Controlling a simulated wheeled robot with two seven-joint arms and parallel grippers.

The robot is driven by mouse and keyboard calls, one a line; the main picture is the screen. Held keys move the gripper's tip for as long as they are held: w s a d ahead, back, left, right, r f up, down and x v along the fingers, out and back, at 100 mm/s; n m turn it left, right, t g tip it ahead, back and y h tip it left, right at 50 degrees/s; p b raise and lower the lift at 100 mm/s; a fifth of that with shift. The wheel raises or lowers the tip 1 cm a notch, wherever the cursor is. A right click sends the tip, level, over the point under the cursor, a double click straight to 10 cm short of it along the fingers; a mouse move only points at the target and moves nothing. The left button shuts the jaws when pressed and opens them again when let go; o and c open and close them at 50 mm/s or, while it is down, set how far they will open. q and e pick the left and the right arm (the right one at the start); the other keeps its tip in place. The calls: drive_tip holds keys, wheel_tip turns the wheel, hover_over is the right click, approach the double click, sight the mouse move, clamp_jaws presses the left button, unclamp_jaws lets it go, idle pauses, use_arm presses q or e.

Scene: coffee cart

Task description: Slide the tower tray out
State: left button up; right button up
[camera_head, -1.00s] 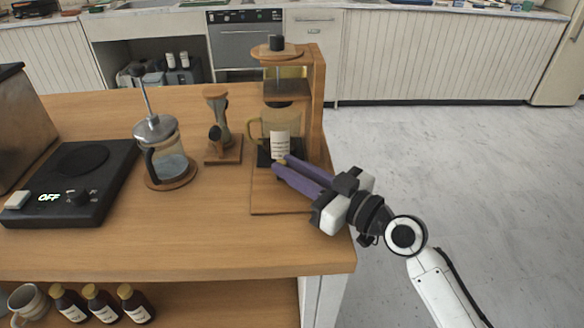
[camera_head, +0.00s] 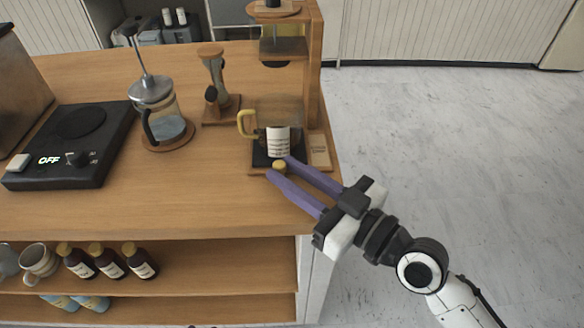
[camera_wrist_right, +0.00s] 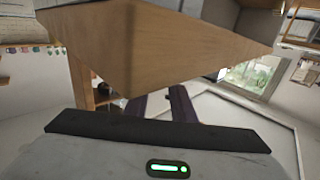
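The coffee tower is a wooden stand (camera_head: 314,80) near the counter's right edge. Its tray is a dark slab (camera_head: 262,156) with a round tan knob (camera_head: 279,166) at its front. The tray sits forward on the wooden base, close to the base's front edge. A glass carafe (camera_head: 246,124) with a yellowish handle and a white label stands upright on it. My right gripper (camera_head: 279,168) reaches in from the lower right, with its purple fingers apart on either side of the knob. In the right wrist view the fingers (camera_wrist_right: 166,105) also show apart, below a wooden edge. My left gripper is not in view.
A French press (camera_head: 166,128) and a wooden stand with a grey tool (camera_head: 218,108) are left of the tower. The counter front (camera_head: 150,215) is clear. Several bottles and mugs fill the shelf below.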

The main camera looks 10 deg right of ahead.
drive_tip(key=shift+o, duration=1)
drive_tip(key=shift+s, duration=0.1)
use_arm(q)
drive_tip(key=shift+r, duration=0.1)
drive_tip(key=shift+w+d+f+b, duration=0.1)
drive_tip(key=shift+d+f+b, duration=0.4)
drive_tip(key=shift+b, duration=0.65)
use_arm(e)
drive_tip(key=v, duration=1)
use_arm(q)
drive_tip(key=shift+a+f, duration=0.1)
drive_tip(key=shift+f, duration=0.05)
use_arm(e)
drive_tip(key=shift+d, duration=0.15)
